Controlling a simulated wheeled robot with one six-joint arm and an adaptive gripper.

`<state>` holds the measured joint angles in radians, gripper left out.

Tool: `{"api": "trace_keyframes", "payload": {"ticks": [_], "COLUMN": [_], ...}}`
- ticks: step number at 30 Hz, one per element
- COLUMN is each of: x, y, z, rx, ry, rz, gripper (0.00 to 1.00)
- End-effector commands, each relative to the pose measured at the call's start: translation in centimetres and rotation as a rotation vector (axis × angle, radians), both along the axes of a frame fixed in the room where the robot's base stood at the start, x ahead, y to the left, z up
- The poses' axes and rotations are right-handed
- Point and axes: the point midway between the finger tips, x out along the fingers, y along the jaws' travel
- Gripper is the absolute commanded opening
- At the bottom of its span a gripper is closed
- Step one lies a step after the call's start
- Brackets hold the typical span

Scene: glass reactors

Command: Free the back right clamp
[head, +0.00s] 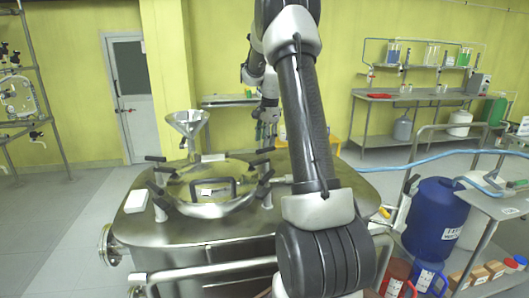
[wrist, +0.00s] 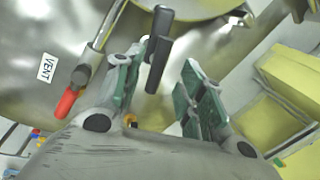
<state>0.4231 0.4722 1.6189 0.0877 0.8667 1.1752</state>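The steel reactor (head: 230,238) has a round lid (head: 185,190) ringed by several black-handled clamps. The back right clamp (head: 259,161) stands at the lid's far right edge, with its black handle raised. My gripper (head: 267,133) is just behind and above it, pointing down. In the wrist view my gripper (wrist: 163,68) is open, with green pads on both fingers. A black clamp handle (wrist: 158,48) stands in the gap, closer to the left finger. I cannot tell whether it touches that finger. The clamp's lower part is partly hidden.
A red-handled valve (wrist: 70,98) and a VENT label (wrist: 47,67) are left of my fingers. A steel funnel (head: 187,123) rises at the lid's back left. A blue hose (head: 420,163) runs right. A blue drum (head: 436,215) stands at right.

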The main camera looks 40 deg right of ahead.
Motion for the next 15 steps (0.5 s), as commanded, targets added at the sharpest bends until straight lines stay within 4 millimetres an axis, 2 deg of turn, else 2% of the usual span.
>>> {"api": "trace_keyframes", "payload": {"ticks": [3, 9, 15], "x": [0.3, 0.9, 1.2], "y": [0.0, 0.0, 0.0], "z": [-2.2, -5.1, -6.3], "rx": [0.002, 0.001, -0.001], "ry": [0.004, 0.002, 0.001], "rz": [0.002, 0.003, 0.004], "gripper": [0.40, 0.40, 0.40]}}
